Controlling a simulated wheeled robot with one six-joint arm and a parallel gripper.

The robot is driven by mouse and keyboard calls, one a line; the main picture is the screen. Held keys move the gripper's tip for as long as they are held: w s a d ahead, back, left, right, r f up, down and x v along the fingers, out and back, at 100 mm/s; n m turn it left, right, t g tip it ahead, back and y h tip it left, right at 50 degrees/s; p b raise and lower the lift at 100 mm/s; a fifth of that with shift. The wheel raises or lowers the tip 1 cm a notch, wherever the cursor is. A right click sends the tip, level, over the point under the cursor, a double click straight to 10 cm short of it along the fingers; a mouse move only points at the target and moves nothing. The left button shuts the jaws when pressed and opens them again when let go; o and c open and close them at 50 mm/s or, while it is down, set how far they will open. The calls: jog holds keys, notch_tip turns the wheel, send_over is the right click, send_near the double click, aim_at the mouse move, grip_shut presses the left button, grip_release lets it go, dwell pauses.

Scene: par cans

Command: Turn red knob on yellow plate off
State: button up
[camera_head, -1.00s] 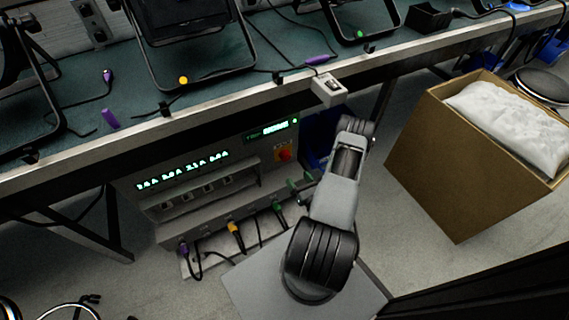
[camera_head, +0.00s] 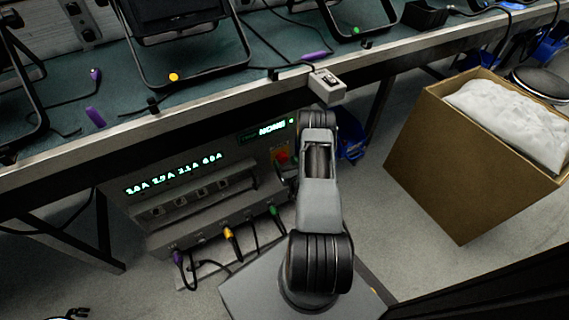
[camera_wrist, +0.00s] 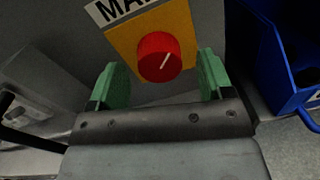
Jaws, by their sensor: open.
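The red knob (camera_wrist: 159,57) with a white pointer line sits on a yellow plate (camera_wrist: 122,38) on the grey machine panel in the wrist view. Its pointer line slants up to the right. My gripper (camera_wrist: 163,76) is open, with one green finger on each side of the knob and gaps between. In the head view the yellow plate (camera_head: 295,159) shows only in part beside my arm, which hides much of the knob.
The grey machine (camera_head: 190,195) with green displays stands under the workbench (camera_head: 160,122). Cables plug into its front. A blue bin (camera_wrist: 285,60) is at right. A cardboard box (camera_head: 440,170) stands on the floor at right.

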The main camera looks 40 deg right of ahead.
jog(key=shift+w, duration=0.45)
jog(key=shift+c, duration=0.5)
jog(key=c, duration=0.8)
jog(key=shift+c, duration=0.2)
